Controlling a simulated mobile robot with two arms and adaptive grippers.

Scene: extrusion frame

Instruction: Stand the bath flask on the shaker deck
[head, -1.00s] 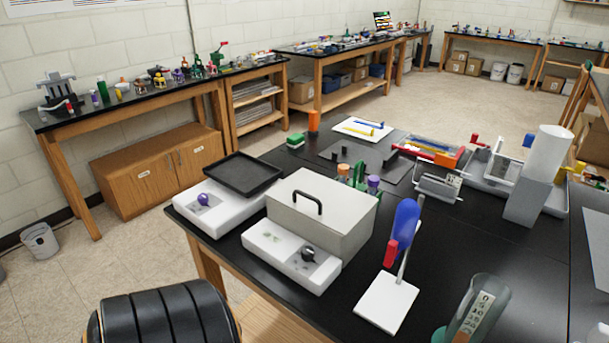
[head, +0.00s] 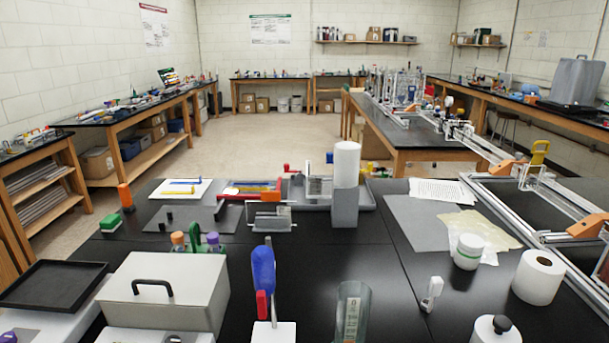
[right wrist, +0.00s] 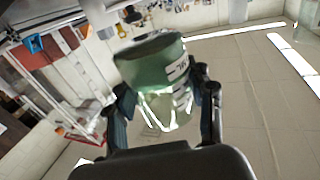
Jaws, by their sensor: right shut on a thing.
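In the right wrist view my right gripper (right wrist: 165,108) is shut on the bath flask (right wrist: 150,62). The flask has a green body with a pale marked label, and its clear glass part lies between the fingers. It is held in the air, with floor and wall behind it. The shaker deck is the flat black rimmed tray (head: 52,285) at the lower left of the head view, on a white base with a purple knob (head: 8,337). The deck looks empty. Neither gripper shows in the head view.
A grey lidded box (head: 165,290) with a black handle stands right of the deck. A blue and red item on a white stand (head: 263,270) and a clear marked vessel (head: 352,312) stand further right. A white jar (head: 468,250) and paper roll (head: 538,277) are at right.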

